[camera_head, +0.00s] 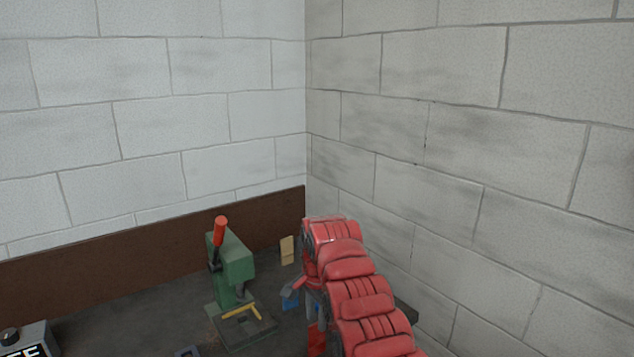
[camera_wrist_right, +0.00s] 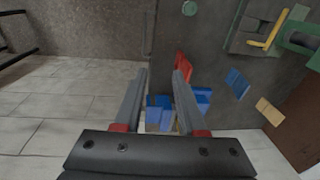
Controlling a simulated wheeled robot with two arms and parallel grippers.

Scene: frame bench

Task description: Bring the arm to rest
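My right arm, red and segmented, comes in from the lower right in the head view and bends down at the bench's right end. Its gripper (camera_head: 314,306) is partly hidden behind the arm there. In the right wrist view the two grey fingers of my right gripper (camera_wrist_right: 158,80) stand apart with nothing held between them. Blue bins (camera_wrist_right: 198,98) lie beyond and below the fingers, and a red piece (camera_wrist_right: 184,67) shows close to the right fingertip. I cannot tell whether it touches. My left gripper is not in view.
A green press (camera_head: 236,262) with a red handle (camera_head: 219,232) stands on the dark bench (camera_head: 150,312), left of my arm. A tan block (camera_head: 287,250) and a small blue piece (camera_head: 290,298) lie near it. A labelled box (camera_head: 28,338) is at lower left. Block walls close the corner.

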